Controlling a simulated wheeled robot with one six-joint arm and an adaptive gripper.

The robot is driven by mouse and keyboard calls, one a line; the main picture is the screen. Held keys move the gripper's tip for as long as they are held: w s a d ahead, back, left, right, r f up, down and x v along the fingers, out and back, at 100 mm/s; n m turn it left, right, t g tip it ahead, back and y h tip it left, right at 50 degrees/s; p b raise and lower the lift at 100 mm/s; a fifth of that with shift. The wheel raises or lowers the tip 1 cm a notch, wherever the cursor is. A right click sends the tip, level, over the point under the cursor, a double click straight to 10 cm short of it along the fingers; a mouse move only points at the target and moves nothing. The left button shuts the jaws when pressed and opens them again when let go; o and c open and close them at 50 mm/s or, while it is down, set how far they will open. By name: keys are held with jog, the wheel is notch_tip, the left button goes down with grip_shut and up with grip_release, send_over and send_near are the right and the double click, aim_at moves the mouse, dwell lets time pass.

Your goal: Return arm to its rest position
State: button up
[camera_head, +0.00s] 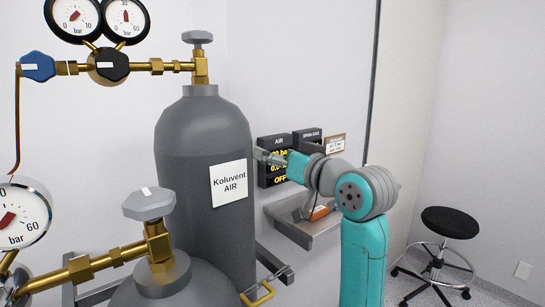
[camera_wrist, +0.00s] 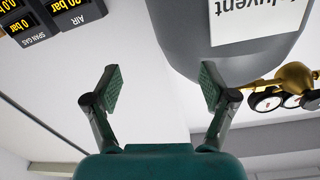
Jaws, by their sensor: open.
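My arm is raised and bent in the head view, its forearm reaching left toward the wall. My gripper (camera_head: 268,157) is beside the right edge of a grey gas cylinder (camera_head: 195,140) labelled "Koluvent AIR". The head view does not show whether it touches the cylinder. In the wrist view my gripper (camera_wrist: 161,88) has its two fingers spread wide, with nothing between them. The same cylinder (camera_wrist: 190,35) appears tilted behind the right finger there.
Wall displays (camera_head: 275,160) and a grey shelf (camera_head: 305,232) with an orange-and-grey item (camera_head: 319,212) are behind my arm. A second cylinder (camera_head: 175,285) with a valve stands in front. A black stool (camera_head: 450,222) is at right. Gauges (camera_wrist: 285,100) show in the wrist view.

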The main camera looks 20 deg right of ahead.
jog(key=s+a+f+m+h, duration=0.15)
jog(key=s+f, duration=0.25)
jog(key=f, duration=1.1)
jog(key=s+d+f+m+h, duration=0.15)
jog(key=s+f, duration=0.25)
jog(key=f, duration=1.2)
jog(key=s+a+f+g+h, duration=0.1)
jog(key=s+a+f, duration=0.1)
jog(key=s+f, duration=1.25)
jog(key=s+a+n+g, duration=0.1)
jog(key=s+n, duration=0.1)
jog(key=s, duration=2.8)
jog(key=shift+s+a+f+n+g+h, duration=0.2)
jog(key=shift+s+a+n+g+h, duration=0.1)
jog(key=shift+s+a, duration=0.1)
jog(key=shift+w, duration=0.1)
